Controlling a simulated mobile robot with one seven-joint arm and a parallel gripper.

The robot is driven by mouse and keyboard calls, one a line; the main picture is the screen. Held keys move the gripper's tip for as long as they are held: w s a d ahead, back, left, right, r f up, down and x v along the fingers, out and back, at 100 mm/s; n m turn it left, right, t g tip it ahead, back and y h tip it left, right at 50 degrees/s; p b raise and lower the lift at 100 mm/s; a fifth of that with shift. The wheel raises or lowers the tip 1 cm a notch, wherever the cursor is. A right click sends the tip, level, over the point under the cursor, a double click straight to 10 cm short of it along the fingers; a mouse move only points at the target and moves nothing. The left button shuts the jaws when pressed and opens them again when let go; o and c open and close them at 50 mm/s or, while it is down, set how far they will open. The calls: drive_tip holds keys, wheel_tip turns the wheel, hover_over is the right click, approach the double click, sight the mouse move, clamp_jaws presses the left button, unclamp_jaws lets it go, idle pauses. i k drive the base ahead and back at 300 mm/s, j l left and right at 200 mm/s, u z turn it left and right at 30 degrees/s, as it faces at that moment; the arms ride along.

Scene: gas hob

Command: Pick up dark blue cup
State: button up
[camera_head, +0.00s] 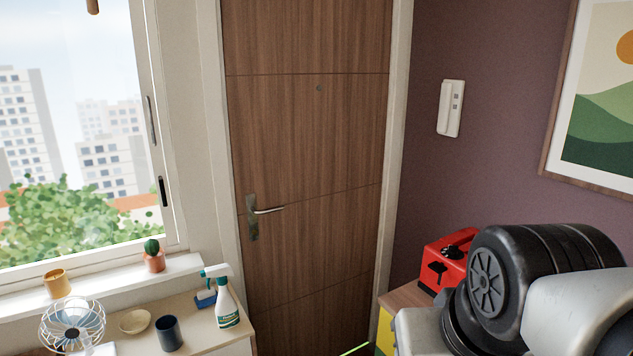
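The dark blue cup (169,333) stands upright on a light wooden counter (196,346) at the lower left. It looks empty from this angle, but its inside is mostly in shadow. A shallow cream bowl stands to its left and a spray bottle to its right, both apart from it. Part of my arm fills the lower right, far from the cup. My gripper is not in view.
The cream bowl (134,321), a wire fan (73,328), a spray bottle (224,300) and a blue sponge (205,299) crowd the counter. A yellow cup (57,283) and a potted cactus (154,258) are on the sill. A red box (447,262) stands right of the closed door (305,150).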

sight(168, 330)
drive_tip(key=u, duration=1.35)
drive_tip(key=i+l+u, duration=0.1)
drive_tip(key=i, duration=0.3)
drive_tip(key=i+l, duration=0.2)
drive_tip(key=i, duration=0.2)
drive_tip(key=i+l+u, duration=0.15)
drive_tip(key=i, duration=0.25)
